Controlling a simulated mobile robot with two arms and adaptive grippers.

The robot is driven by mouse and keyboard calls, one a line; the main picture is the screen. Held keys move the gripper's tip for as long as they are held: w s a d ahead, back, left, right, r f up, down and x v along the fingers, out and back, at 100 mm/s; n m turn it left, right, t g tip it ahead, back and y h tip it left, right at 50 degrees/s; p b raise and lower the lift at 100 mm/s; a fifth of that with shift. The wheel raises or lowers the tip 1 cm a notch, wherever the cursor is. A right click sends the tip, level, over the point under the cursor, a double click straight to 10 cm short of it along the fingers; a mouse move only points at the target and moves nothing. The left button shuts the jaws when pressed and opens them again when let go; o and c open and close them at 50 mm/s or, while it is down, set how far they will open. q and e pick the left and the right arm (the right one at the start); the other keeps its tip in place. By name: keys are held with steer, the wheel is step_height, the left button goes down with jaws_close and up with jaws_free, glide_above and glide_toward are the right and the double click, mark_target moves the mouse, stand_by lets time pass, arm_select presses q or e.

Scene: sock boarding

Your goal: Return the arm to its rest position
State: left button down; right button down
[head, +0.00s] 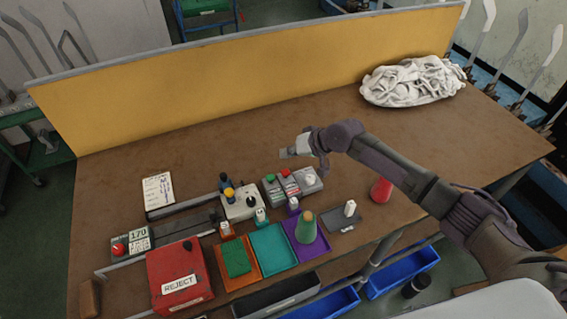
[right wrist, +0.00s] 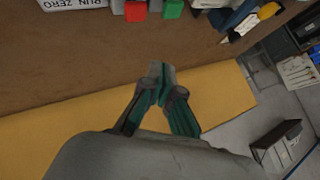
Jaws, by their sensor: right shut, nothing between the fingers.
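My right arm (head: 395,168) reaches in from the right over the brown table. My right gripper (head: 290,153) is held above the middle of the table, behind the grey button boxes, and is empty. In the right wrist view its fingers (right wrist: 160,72) are closed together with nothing between them. My left gripper does not show in either view.
A white sock pile (head: 413,81) lies at back right. A yellow panel (head: 230,75) closes the back.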

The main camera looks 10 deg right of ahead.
steer(key=s+a+f+n, duration=0.1)
steer(key=s+a, duration=0.1)
steer(key=s, duration=0.3)
steer(key=s+a+f+n+g, duration=0.1)
steer(key=s+a+f, duration=0.1)
steer(key=s, duration=0.4)
steer(key=s+a+f+n, duration=0.1)
steer(key=s+a+f, duration=0.1)
steer(key=s+a, duration=0.2)
steer(key=shift+s+f+g, duration=0.15)
steer(key=shift+s+g, duration=0.25)
steer(key=shift+s, duration=0.6)
steer(key=s, duration=0.4)
steer(key=shift+d+f+n+h, duration=0.1)
steer(key=shift+d+n+h, duration=0.2)
steer(key=shift+d+h, duration=0.1)
steer(key=s+d+r+m+g+h, duration=0.15)
steer(key=s+d+h, duration=0.45)
steer(key=s+d, duration=0.95)
steer(key=s+a+f+b, duration=0.1)
steer(key=s+f, duration=0.2)
steer(key=f, duration=2.5)
steer(key=s+d+f+g+b, duration=0.1)
steer(key=s+d+f+g, duration=0.1)
steer(key=s+f, duration=1.3)
steer(key=shift+s+d+f, duration=0.25)
steer(key=shift+s+f, duration=0.1)
steer(key=shift+s, duration=0.25)
